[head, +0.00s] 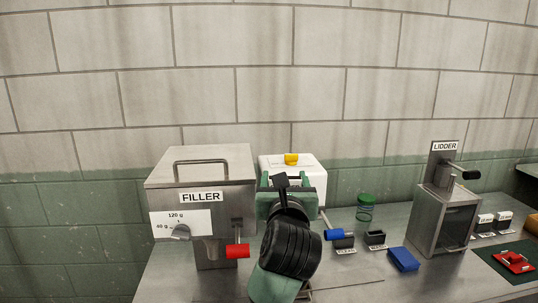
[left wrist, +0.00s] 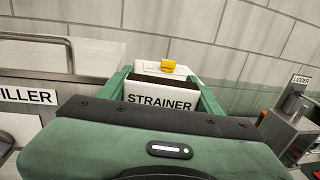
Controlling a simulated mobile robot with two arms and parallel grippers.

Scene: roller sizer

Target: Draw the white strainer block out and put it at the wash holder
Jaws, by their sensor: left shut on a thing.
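My left gripper (head: 291,188) stands in front of a white machine (head: 309,168) with a yellow knob on top. In the left wrist view its two green fingers (left wrist: 163,90) are on either side of a white block (left wrist: 160,103) labelled STRAINER, dark along its top. The gripper is shut on this block; the white machine is right behind it. The gripper hides much of the block in the head view, so how far it sits in the machine cannot be told. The wash holder (head: 376,237), small and black, stands on the bench to the right, apparently empty. My right gripper is out of view.
The steel filler (head: 203,180) with a red handle (head: 237,251) stands close on the left. A blue handle (head: 335,234) is by the clean holder (head: 345,242). A green-lidded jar (head: 365,207), blue block (head: 404,259) and lidder (head: 443,220) are on the right.

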